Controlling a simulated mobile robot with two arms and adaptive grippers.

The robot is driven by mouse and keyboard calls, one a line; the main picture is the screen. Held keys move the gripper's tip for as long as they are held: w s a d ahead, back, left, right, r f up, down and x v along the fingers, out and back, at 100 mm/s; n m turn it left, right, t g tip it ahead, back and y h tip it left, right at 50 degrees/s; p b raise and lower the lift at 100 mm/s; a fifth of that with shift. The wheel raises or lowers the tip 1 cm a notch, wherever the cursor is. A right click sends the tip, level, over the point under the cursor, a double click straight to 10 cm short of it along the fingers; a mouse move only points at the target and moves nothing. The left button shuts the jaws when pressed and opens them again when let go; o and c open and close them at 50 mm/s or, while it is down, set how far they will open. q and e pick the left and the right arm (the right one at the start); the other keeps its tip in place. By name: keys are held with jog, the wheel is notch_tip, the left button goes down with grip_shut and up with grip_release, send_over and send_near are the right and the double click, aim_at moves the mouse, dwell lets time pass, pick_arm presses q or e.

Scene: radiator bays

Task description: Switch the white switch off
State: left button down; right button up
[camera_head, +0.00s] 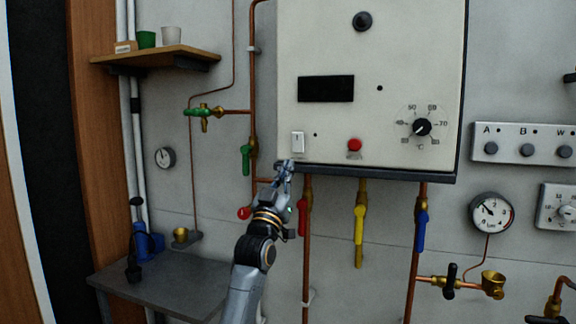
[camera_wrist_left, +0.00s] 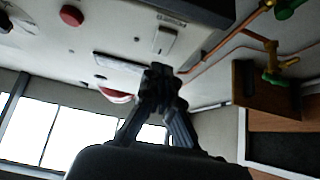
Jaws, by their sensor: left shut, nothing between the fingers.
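The white switch (camera_head: 298,141) is a small upright rocker at the lower left of the cream boiler panel (camera_head: 330,45). It also shows in the left wrist view (camera_wrist_left: 165,40), near the top. I cannot tell which way the rocker is tipped. My left gripper (camera_head: 284,167) is shut and empty. In the head view its fingertips are just below and slightly left of the switch, near the panel's bottom edge. In the left wrist view the fingertips (camera_wrist_left: 158,72) appear below the switch with a gap between. My right gripper is not in view.
A red button (camera_head: 354,145) and a dial knob (camera_head: 422,127) sit right of the switch. Pipes with green (camera_head: 246,159), red (camera_head: 303,217), yellow (camera_head: 359,224) and blue (camera_head: 421,230) valve handles run beside and below the panel. A grey bench (camera_head: 165,283) stands at lower left.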

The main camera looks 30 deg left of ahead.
pick_arm(q)
jog(key=s+f+b, duration=0.2)
jog(key=s+f, duration=0.1)
jog(key=f, duration=0.3)
jog(key=shift+s+d, duration=0.25)
jog(key=shift+d, duration=0.15)
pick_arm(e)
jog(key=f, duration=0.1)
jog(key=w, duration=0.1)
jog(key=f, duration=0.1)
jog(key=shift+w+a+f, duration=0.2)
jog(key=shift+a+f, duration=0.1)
pick_arm(q)
jog(key=shift+w, duration=0.1)
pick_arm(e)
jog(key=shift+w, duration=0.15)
